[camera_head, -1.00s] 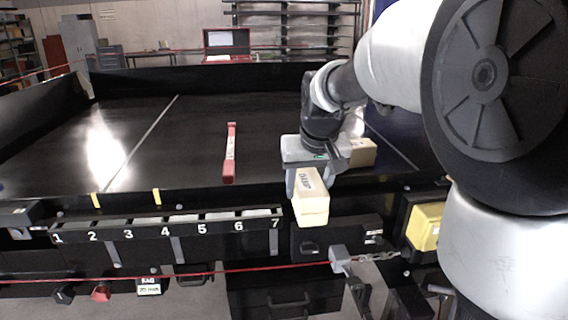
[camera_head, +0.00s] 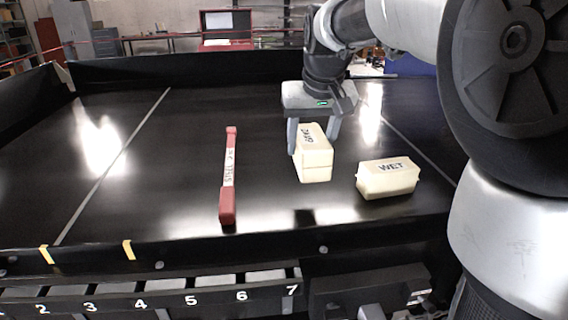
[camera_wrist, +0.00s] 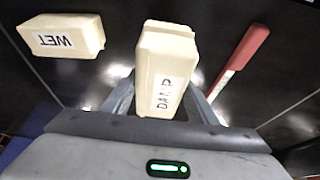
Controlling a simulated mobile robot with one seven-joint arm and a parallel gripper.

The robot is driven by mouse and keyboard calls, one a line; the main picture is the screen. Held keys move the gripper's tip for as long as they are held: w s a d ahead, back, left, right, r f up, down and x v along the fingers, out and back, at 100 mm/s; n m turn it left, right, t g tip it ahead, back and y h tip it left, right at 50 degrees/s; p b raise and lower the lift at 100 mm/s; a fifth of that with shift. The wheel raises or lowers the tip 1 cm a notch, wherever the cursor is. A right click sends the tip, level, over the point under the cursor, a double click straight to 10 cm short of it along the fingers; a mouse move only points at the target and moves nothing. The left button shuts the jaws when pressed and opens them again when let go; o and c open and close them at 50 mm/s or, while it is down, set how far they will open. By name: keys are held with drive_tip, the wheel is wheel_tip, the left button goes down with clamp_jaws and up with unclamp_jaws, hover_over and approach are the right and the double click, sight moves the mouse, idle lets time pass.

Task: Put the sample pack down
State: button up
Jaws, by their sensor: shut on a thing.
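The sample pack is a cream block labelled DAMP (camera_head: 314,160), between the fingers of my gripper (camera_head: 313,140), which is shut on it. In the head view it is over the black conveyor belt (camera_head: 185,160); I cannot tell for certain whether its underside touches the belt. The wrist view also shows the DAMP pack (camera_wrist: 165,65) between my fingers, its label facing the camera. A second cream pack labelled WET (camera_head: 388,180) lies on the belt to the right, apart from the held one. It also shows in the wrist view (camera_wrist: 62,36).
A red-ended bar with a white label (camera_head: 229,175) lies on the belt left of the held pack. A numbered rack (camera_head: 165,300) runs along the front edge. Dark walls (camera_head: 190,72) border the belt. The belt's left part is clear.

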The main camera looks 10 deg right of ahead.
drive_tip(key=f, duration=0.4)
drive_tip(key=shift+s+f, duration=0.25)
drive_tip(key=shift+f, duration=0.05)
drive_tip(key=shift+w+f, duration=0.1)
drive_tip(key=shift+f, duration=2.15)
drive_tip(key=shift+f, duration=0.15)
drive_tip(key=o, duration=1.6)
drive_tip(key=shift+c, duration=0.2)
